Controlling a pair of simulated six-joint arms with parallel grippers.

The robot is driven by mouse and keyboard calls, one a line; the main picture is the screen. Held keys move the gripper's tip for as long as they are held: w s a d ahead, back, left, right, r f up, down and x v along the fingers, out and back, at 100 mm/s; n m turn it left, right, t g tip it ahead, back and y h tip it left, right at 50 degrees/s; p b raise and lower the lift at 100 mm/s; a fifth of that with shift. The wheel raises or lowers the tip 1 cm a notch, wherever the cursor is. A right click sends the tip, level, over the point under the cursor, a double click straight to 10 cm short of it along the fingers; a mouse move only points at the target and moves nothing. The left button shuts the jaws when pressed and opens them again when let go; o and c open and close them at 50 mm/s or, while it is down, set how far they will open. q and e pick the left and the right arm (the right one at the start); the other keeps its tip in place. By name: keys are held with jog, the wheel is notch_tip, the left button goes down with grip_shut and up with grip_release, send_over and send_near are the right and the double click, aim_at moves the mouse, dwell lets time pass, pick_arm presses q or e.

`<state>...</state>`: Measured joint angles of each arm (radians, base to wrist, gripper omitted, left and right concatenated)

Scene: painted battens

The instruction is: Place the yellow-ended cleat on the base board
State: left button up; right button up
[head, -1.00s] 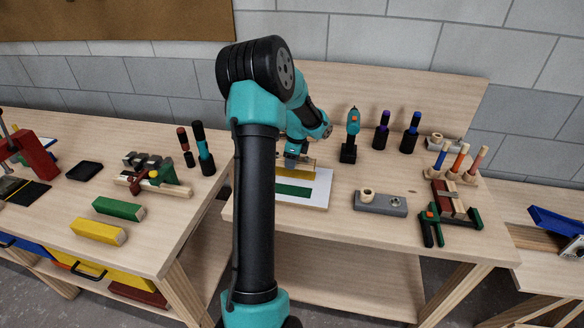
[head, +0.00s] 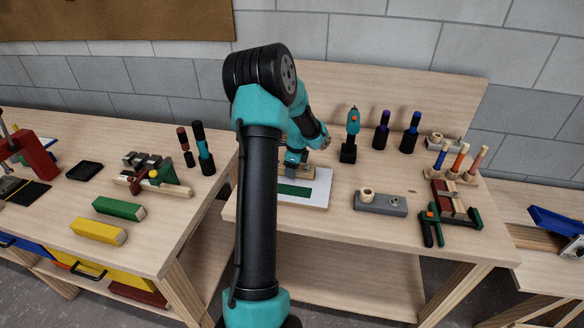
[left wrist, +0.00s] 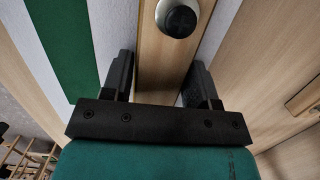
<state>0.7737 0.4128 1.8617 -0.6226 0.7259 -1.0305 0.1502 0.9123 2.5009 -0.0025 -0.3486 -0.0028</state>
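The base board (head: 318,190) is a white panel with a green strip on it, lying on the right bench. My left gripper (head: 296,171) is low over its back part in the head view. In the left wrist view my left gripper (left wrist: 160,85) has its fingers against both sides of a bare wooden cleat (left wrist: 160,70) with a round dark screw head or knob on top. The cleat lies along the green strip, over the white board. A little of the cleat (head: 311,171) shows in the head view. Its yellow end is hidden. My right gripper is not in view.
A grey block with fittings (head: 381,203) lies right of the board. A teal driver (head: 350,135) and dark bottles stand behind. A clamp (head: 430,228) lies at the right. Yellow (head: 98,231) and green (head: 119,208) blocks lie on the left bench.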

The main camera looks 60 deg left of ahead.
pick_arm(q)
jog(key=o, duration=0.3)
notch_tip(320, 180, up, 12)
jog(key=w+d, duration=0.1)
jog(key=shift+w, duration=0.15)
dwell(0.5)
jog(key=shift+d, duration=0.1)
